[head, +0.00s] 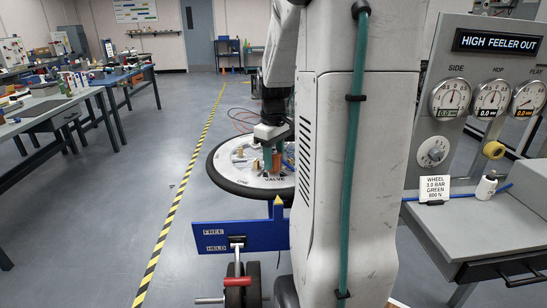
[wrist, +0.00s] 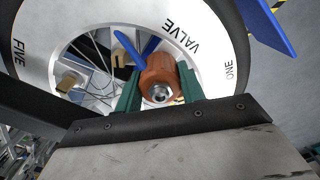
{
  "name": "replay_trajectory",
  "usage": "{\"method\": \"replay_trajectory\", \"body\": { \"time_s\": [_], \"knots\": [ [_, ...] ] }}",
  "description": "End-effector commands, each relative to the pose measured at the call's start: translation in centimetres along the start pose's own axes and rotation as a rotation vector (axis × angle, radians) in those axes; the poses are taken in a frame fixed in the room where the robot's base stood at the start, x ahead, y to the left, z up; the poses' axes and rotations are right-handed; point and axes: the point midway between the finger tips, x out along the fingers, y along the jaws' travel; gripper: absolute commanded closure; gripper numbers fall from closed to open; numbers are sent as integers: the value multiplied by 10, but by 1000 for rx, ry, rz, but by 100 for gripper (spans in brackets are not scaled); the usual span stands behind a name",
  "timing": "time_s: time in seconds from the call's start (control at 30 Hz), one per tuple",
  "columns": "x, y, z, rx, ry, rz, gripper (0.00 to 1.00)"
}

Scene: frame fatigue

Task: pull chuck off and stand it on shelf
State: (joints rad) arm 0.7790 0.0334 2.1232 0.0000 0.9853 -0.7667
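The chuck appears to be the orange-brown cylinder with a metal nut at its end (wrist: 158,78), by the word VALVE on the wheel's white disc. It also shows in the head view (head: 276,162), small and partly covered. My gripper (wrist: 160,90) has its green fingers on both sides of it and seems to touch both sides. In the head view my gripper (head: 273,158) points down over the wheel (head: 230,178), which lies flat. How the cylinder is seated below is hidden. The shelf is probably the grey ledge (head: 463,220) at the right, under the gauges.
A white fitting (head: 487,187) with a blue hose and a sign card (head: 435,189) stand on the ledge. A brass block (wrist: 68,80) sits near the spokes. The aisle left is clear.

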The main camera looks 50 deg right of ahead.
Motion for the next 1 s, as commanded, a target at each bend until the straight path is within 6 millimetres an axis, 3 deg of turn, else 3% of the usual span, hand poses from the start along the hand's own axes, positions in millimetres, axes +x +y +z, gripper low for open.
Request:
{"method": "replay_trajectory", "body": {
  "time_s": [0.27,1.0],
  "knots": [
    [-2,0,0,0,1,1,88],
    [-31,1,0,1,1,1,88]
  ]
}}
